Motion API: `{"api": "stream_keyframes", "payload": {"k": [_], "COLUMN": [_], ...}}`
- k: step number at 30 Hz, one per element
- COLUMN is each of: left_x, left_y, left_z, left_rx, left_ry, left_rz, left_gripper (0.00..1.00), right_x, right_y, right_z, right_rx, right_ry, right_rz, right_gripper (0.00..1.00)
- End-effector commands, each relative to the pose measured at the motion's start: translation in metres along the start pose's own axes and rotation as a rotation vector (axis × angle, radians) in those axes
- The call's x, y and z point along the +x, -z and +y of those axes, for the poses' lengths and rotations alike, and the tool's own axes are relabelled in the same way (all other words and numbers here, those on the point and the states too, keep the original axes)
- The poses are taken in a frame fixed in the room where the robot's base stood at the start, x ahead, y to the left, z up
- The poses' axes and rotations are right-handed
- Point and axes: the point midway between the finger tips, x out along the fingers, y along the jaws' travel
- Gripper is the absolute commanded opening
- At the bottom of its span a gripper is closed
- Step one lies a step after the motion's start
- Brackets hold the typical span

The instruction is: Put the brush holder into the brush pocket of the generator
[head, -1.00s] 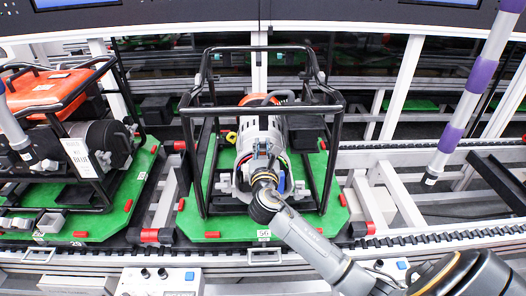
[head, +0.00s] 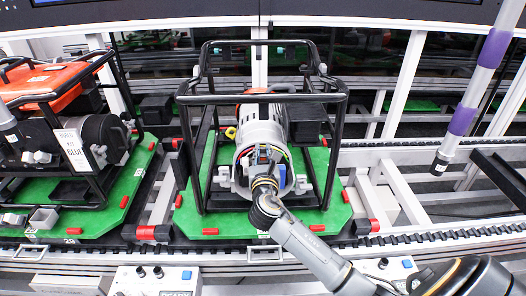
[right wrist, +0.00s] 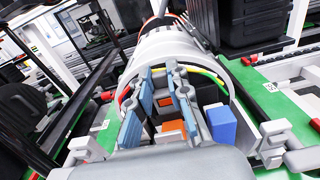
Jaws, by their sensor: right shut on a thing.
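The generator (head: 262,112) stands in a black tube frame on a green pallet, its round open end facing me. My right gripper (head: 263,157) reaches into that open end; its fingertips (right wrist: 163,100) also show in the right wrist view, inside the grey round housing (right wrist: 165,45). The fingers are closed on a small grey part with orange faces, which I take for the brush holder (right wrist: 172,127). It is partly hidden by the fingers. The brush pocket cannot be made out behind it, so I cannot tell whether the holder is seated. My left gripper is not in view.
A blue block (right wrist: 221,126) sits inside the housing right beside the fingers. Yellow, green and red wires run along the inner rim. The frame's black bars (head: 262,98) stand around the generator. Another generator with an orange top (head: 45,80) stands left; a pole (head: 468,105) hangs at right.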

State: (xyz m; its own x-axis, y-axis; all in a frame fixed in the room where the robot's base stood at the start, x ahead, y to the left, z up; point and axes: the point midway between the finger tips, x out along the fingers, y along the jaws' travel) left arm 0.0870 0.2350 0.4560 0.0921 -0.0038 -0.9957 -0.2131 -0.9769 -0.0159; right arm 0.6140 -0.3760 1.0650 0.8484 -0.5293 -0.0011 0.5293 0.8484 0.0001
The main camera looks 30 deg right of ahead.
Motion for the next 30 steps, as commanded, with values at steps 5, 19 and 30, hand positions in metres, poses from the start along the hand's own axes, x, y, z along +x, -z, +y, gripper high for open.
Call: {"api": "stream_keyframes", "payload": {"k": [5,19,30], "left_x": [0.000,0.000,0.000], "left_y": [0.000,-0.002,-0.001], "left_z": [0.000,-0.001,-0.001], "left_rx": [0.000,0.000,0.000], "left_ry": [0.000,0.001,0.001], "left_rz": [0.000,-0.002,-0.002], "left_gripper": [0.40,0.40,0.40], "right_x": [0.000,0.000,-0.050], "right_y": [0.000,0.001,0.002], "right_z": [0.000,0.000,0.001], "right_rx": [0.000,0.000,0.001], "right_ry": [0.000,0.000,-0.003], "right_rz": [-0.001,0.000,0.003], "right_gripper": [0.00,0.44,0.44]}}
